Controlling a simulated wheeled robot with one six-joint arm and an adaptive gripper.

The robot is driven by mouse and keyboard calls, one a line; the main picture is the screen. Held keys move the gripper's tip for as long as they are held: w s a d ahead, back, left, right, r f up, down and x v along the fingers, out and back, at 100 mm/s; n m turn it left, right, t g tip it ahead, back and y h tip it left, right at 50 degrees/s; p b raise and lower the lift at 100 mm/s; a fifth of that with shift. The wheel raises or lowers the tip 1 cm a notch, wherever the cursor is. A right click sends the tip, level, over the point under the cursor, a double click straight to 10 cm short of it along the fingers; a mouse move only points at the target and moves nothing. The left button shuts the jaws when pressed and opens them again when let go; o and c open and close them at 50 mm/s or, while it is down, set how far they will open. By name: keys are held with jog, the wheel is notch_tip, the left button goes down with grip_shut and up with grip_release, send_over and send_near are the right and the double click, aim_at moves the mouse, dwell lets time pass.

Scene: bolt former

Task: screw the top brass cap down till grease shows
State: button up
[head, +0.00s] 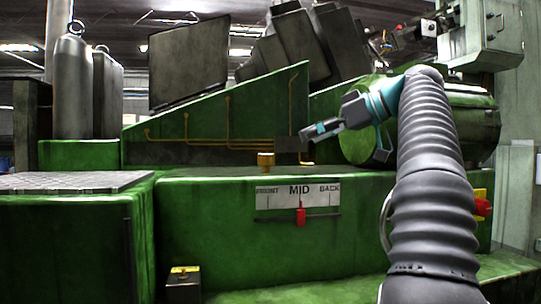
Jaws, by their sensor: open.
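A small brass cap (265,158) stands upright on the green machine's ledge, left of the picture's middle. Its wider top sits on a narrower brass part. I cannot make out any grease at it. My gripper (304,135) is open and empty. It points left, in the air above and to the right of the cap, apart from it.
Thin brass pipes (228,125) run along the sloped green panel (205,108) behind the cap to a dark block (290,145). Below the ledge is a white FRONT-MID-BACK plate (297,196) with a red pointer (301,214) at MID. A tread plate (70,182) lies left.

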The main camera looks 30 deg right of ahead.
aim_at(270, 155)
jog(key=x, duration=1.2)
jog(key=shift+s, duration=0.1)
jog(key=c, duration=1.1)
jog(key=shift+c, duration=0.2)
